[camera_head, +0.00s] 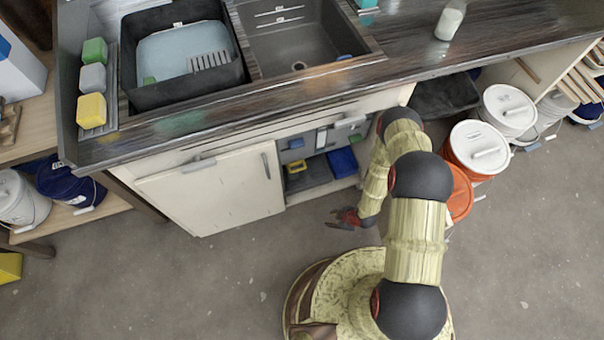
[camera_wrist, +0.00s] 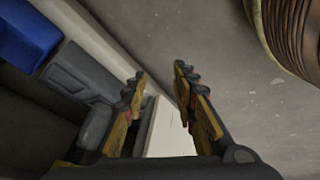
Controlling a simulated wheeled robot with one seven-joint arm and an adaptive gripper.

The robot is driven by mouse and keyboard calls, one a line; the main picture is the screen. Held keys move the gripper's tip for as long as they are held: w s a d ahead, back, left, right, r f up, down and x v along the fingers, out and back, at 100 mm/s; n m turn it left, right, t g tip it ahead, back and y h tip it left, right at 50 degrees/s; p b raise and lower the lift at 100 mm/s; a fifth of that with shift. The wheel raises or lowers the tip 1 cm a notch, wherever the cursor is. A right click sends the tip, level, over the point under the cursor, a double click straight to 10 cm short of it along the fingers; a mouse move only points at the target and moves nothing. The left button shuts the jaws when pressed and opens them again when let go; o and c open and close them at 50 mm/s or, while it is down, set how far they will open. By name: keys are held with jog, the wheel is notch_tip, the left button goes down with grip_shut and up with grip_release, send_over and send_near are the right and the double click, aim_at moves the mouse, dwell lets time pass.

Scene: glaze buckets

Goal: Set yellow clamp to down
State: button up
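A small yellow piece (camera_head: 297,166), which may be the yellow clamp, shows inside the open cabinet under the counter. It sits low at the left, below a grey panel (camera_head: 308,145) bearing several small pieces. It is too small to tell whether it is up or down. My gripper (camera_head: 347,217) is outside the cabinet, low in front of the opening and to the right of the yellow piece. In the wrist view my gripper (camera_wrist: 158,72) has its fingers apart with nothing between them. I cannot make out the yellow clamp in the wrist view.
A cream cabinet door (camera_head: 215,190) is left of the opening. A blue bin (camera_head: 342,162) is inside at the right and shows in the wrist view (camera_wrist: 28,32). White-lidded buckets (camera_head: 480,147) stand right of my arm. The floor in front is mostly clear.

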jog(key=w+a+n+t+y, duration=0.2)
jog(key=w+a+n+t, duration=0.1)
jog(key=a, duration=0.2)
jog(key=w+a+r+n+t+y, duration=0.35)
jog(key=w+r+n+t, duration=0.45)
jog(key=r, duration=0.5)
jog(key=w+a+f+m+g+b, duration=0.1)
jog(key=w+a+g+b, duration=0.1)
jog(key=w, duration=0.4)
jog(key=shift+w+a+f+b, duration=0.25)
jog(key=shift+a+f+b, duration=0.15)
jog(key=shift+a, duration=0.8)
jog(key=shift+y, duration=0.25)
jog(key=shift+c, duration=0.5)
grip_shut()
